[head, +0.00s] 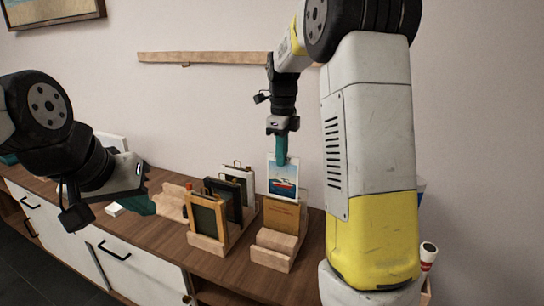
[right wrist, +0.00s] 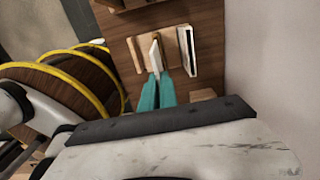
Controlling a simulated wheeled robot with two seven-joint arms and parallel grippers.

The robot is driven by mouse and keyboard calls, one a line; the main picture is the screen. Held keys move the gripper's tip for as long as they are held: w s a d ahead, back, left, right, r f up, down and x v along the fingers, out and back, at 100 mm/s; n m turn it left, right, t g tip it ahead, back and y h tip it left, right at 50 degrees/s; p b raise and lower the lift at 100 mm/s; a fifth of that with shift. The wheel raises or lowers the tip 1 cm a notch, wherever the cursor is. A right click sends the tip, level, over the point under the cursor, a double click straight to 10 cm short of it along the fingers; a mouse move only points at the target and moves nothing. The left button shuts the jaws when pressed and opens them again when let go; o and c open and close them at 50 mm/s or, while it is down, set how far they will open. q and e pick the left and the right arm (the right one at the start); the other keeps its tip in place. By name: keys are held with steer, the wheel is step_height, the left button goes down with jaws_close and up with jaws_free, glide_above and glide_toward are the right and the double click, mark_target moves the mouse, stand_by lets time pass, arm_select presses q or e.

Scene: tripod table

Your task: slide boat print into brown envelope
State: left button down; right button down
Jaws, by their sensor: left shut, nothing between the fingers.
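The boat print (head: 284,178), a card with a red and white boat on blue, hangs upright from my right gripper (head: 281,160), whose teal fingers are shut on its top edge. The brown envelope (head: 281,214) stands upright in a wooden stand (head: 272,257) directly below the print. The print's lower edge meets the envelope's top edge in the head view; I cannot tell whether it is inside. In the right wrist view the fingers (right wrist: 157,88) pinch a pale card seen nearly edge-on. My left gripper (head: 143,205) is shut and empty, left of the stands.
A second wooden stand (head: 207,245) with several small framed boards is left of the envelope's stand. A white-edged item (right wrist: 187,52) stands close beside the print in the right wrist view. A wooden rail (head: 215,58) runs along the wall behind.

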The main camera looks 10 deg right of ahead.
mark_target(281, 191)
steer(key=shift+f, duration=0.15)
steer(key=shift+f, duration=5.95)
steer(key=c, duration=1.6)
jaws_free()
steer(key=shift+o, duration=0.2)
step_height(281, 191, up, 9)
